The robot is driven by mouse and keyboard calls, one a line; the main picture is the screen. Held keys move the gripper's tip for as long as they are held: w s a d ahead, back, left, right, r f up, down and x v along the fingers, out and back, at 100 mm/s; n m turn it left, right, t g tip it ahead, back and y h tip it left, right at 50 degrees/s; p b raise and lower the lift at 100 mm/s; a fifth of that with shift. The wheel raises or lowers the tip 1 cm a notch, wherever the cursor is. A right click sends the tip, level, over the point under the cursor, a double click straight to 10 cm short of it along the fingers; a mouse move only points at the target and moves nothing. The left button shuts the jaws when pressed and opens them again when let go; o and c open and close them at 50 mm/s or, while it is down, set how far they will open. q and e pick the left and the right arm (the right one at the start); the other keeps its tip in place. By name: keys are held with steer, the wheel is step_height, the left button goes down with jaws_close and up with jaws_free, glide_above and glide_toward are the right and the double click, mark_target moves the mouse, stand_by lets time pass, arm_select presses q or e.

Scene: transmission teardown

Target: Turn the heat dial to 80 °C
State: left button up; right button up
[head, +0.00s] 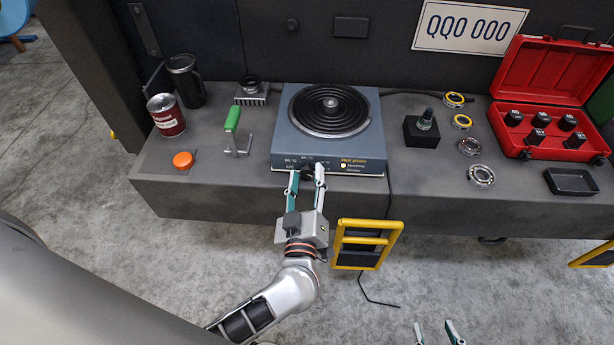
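The hot plate (279,140) is a blue-grey box with a black coil on top, standing at the bench's front edge. Its dark heat dial (307,169) is on the front face, below small temperature markings; one reads about 60 °C, others are too small or covered. My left gripper (307,176) is at the dial, one fingertip on each side, fingers apart; contact with the dial cannot be made out. The dial's pointer direction cannot be read. My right gripper (436,328) is open and empty at the bottom edge, away from the bench.
A green-handled tool (232,120), a red can (166,116), a dark mug (185,82) and an orange-capped item (183,160) stand left of the plate. A black block (421,132), metal rings (481,176) and a red case (497,120) are right. A yellow frame (341,246) hangs below the bench.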

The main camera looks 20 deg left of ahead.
arm_select(q)
steer(key=shift+w, duration=0.15)
steer(key=c, duration=1.1)
